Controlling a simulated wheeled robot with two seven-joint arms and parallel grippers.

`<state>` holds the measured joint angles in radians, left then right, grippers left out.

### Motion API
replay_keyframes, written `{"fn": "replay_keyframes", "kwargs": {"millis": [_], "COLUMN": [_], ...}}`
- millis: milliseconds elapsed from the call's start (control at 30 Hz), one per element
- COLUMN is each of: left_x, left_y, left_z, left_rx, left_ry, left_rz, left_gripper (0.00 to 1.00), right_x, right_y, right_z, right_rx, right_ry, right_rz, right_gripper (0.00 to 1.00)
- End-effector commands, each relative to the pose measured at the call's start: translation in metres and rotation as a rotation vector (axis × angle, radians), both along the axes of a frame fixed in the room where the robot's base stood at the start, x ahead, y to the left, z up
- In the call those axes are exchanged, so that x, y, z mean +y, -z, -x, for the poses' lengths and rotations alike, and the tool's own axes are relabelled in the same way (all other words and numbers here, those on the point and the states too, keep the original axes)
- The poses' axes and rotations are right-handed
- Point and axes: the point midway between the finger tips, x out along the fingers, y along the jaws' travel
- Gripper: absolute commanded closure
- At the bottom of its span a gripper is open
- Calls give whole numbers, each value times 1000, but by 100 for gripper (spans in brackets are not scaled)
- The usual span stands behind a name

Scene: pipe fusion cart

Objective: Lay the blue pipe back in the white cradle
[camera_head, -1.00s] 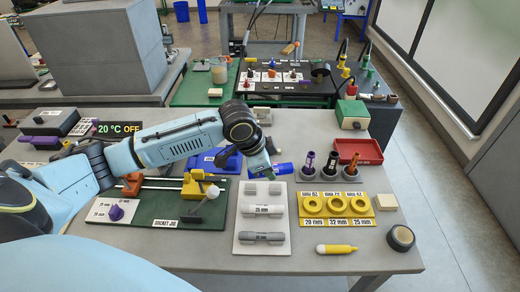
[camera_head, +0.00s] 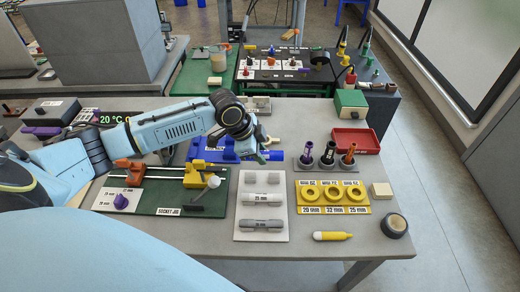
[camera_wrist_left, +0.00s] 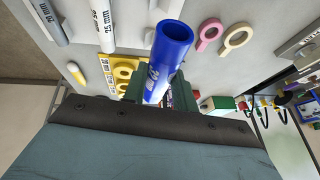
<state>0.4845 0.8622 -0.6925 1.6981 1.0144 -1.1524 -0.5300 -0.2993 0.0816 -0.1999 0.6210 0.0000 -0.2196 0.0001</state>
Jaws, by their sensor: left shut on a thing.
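My left gripper (camera_head: 260,156) is shut on the blue pipe (camera_head: 275,155), just behind the far edge of the white board (camera_head: 242,225). This board appears to be the white cradle. The pipe also shows in the left wrist view (camera_wrist_left: 172,45), its open end pointing away from the fingers (camera_wrist_left: 160,92). In the head view the gripper hides part of the pipe. My right gripper is not in view.
The green socket jig (camera_head: 150,208) lies left of the board, with a yellow clamp (camera_head: 197,176) on it. A yellow ring tray (camera_head: 333,208) and a stand of upright fittings (camera_head: 328,163) are on the right. A blue fixture (camera_head: 208,151) is left of the gripper.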

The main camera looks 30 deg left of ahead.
Motion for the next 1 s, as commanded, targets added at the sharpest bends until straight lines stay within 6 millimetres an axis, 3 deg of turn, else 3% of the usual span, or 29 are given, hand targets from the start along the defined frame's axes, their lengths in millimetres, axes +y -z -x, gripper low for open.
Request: {"fn": "replay_keyframes", "kwargs": {"millis": [600,1000], "left_x": [-1,-1], "left_y": [55,80], "left_z": [1,1], "left_rx": [5,3], "left_ry": [0,1], "left_rz": [0,0], "left_gripper": [95,95], "right_x": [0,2], "right_y": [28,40], "right_z": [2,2], "right_rx": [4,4], "right_ry": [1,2], "right_rz": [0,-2], "right_gripper": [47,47]}}
